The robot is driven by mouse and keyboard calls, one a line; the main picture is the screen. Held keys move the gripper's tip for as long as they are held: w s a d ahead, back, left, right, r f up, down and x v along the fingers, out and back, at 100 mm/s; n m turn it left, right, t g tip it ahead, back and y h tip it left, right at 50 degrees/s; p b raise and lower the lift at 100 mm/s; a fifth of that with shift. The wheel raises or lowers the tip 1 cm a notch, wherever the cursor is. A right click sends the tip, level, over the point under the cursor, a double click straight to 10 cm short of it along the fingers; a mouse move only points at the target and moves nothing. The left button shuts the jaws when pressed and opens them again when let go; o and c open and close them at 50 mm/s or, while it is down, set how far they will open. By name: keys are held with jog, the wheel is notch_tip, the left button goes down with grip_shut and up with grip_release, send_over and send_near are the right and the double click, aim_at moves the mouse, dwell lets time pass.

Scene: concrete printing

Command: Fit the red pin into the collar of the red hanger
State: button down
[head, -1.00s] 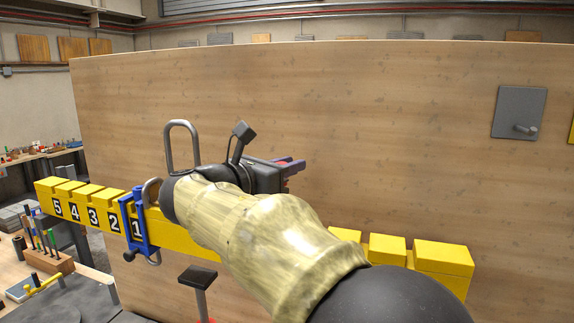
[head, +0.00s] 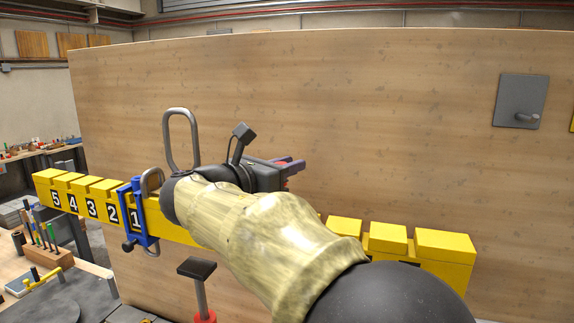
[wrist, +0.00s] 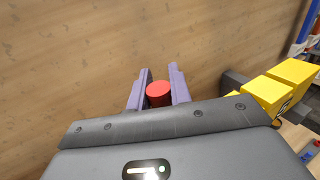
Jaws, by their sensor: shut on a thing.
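My gripper (wrist: 158,92) has purple fingers and is shut on a red cylinder (wrist: 159,93), which looks like the red pin; only its round end and upper side show between the fingers. In the head view the gripper (head: 291,168) is at mid-picture in front of the wooden panel, with a bit of red at its fingers, mostly hidden by my arm. I cannot make out a red hanger or its collar in either view. A blue hanger (head: 137,215) is on the yellow beam at the slot marked 1.
The yellow beam (head: 180,232) with numbered slots runs across, partly behind my arm. A wooden panel (head: 330,100) stands behind. A grey plate with a peg (head: 520,98) is at right. A dark-topped rod with a red base (head: 200,285) stands below the beam.

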jog(key=shift+f+b, duration=0.75)
jog(key=shift+f, duration=0.45)
jog(key=c, duration=1.2)
grip_release()
jog(key=shift+s+a+f+b, duration=0.1)
jog(key=shift+s+a+b, duration=0.25)
jog(key=shift+a, duration=0.05)
jog(key=b+v, duration=0.5)
jog(key=v, duration=1.1)
jog(key=shift+s+a+r, duration=0.15)
jog(key=shift+r, duration=0.05)
